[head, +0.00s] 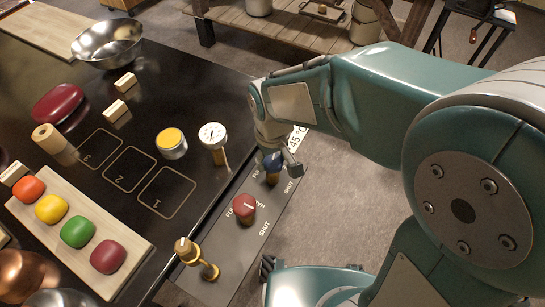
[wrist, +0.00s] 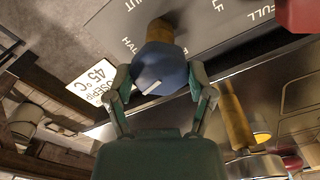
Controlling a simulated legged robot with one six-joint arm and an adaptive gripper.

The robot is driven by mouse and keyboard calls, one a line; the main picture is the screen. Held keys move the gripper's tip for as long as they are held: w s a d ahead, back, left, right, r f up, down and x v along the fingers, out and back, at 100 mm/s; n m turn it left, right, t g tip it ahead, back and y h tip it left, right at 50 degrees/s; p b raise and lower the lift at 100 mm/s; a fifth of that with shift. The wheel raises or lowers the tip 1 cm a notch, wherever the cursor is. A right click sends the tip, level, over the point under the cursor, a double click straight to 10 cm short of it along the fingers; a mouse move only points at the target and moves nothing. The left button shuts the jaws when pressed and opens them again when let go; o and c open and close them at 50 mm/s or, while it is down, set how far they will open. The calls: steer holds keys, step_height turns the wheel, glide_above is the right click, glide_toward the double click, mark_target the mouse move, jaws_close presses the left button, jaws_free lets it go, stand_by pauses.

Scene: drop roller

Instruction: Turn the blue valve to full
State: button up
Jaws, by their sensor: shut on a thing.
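The blue valve (head: 272,162) is on the panel (head: 262,229) along the table's edge, partly hidden by my gripper in the head view. My gripper (head: 278,160) is at the valve, with fingers on either side of it. In the wrist view, my gripper (wrist: 163,82) is shut on the blue valve (wrist: 160,68), a faceted knob on a brass stem. A white pointer line shows on the knob's face. The panel carries the words HALF and FULL, partly cut off, near the valve. I cannot tell exactly which mark the pointer lines up with.
A red valve (head: 244,207) and a brass tap (head: 197,259) are on the same panel. A dial gauge (head: 213,135) and a yellow-topped tin (head: 171,143) stand close by on the table. A board (head: 128,262) holds several coloured pieces. A sign reading 45 °C (wrist: 92,82) is beside the valve.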

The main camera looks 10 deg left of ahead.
steer(key=n, duration=1.1)
steer(key=shift+n, duration=2)
steer(key=o, duration=1.1)
